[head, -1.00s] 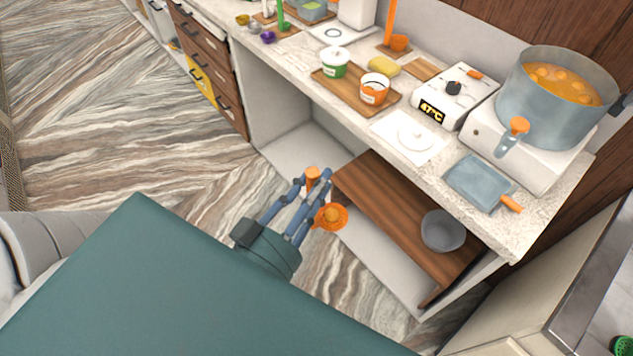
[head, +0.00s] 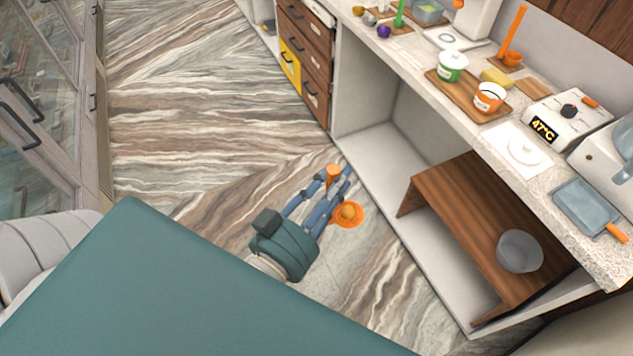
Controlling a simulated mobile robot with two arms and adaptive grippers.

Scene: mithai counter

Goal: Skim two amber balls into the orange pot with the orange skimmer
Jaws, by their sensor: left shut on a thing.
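My left gripper (head: 335,186) is shut on the orange skimmer (head: 358,220), whose handle end shows between the blue fingers. An amber ball (head: 347,211) sits in the skimmer's bowl. The gripper holds the skimmer over the open floor, left of the counter and lower in the picture than its top. The orange pot (head: 489,100), white with an orange band, stands on a wooden tray (head: 467,102) on the counter, up and right of the gripper. The large cooking pot with amber balls is out of view. My right gripper is not in view.
A green-banded pot (head: 452,68) shares the tray. A brown shelf (head: 470,215) with a grey bowl (head: 519,251) is under the counter. The floor to the left is clear.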

